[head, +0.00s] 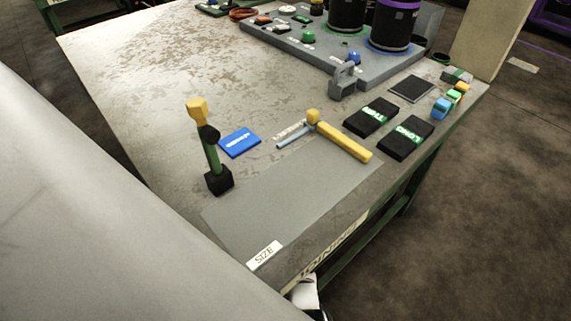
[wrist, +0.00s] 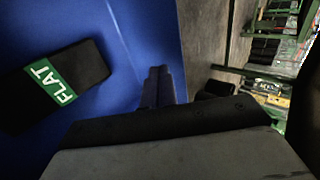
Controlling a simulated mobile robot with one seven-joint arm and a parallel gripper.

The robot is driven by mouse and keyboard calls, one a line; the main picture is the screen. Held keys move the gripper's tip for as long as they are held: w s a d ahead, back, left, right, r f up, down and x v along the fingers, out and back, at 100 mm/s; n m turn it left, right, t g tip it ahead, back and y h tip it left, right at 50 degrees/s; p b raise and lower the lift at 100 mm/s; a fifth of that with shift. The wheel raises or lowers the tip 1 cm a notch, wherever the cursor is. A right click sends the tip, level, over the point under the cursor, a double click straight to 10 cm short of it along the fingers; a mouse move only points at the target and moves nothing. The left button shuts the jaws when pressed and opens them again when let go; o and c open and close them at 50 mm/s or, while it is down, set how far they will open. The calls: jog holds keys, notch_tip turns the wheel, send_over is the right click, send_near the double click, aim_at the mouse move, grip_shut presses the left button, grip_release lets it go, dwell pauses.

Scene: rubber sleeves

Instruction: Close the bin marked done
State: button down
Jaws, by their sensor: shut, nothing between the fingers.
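No bin with a readable "done" mark shows in either view. In the wrist view a broad blue surface (wrist: 125,30) fills the left half; I cannot tell whether it is part of that bin. A black block (wrist: 85,65) with a green label reading FLAT lies against this blue surface at the left. My gripper (wrist: 159,72) is shut and empty, its dark fingers together in front of the blue surface near its right edge. The gripper does not show in the head view.
In the head view a grey table (head: 135,80) holds a green-stemmed tool (head: 212,155), a blue card (head: 239,142), a yellow-handled tool (head: 345,140), a black block labelled LONG (head: 405,141), and a grey board (head: 310,55) with dark cylinders. Brown floor (head: 480,200) is open at right.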

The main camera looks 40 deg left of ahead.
jog(key=p+v, duration=0.1)
jog(key=v, duration=0.9)
jog(key=shift+d, duration=0.4)
jog(key=shift+f, duration=0.15)
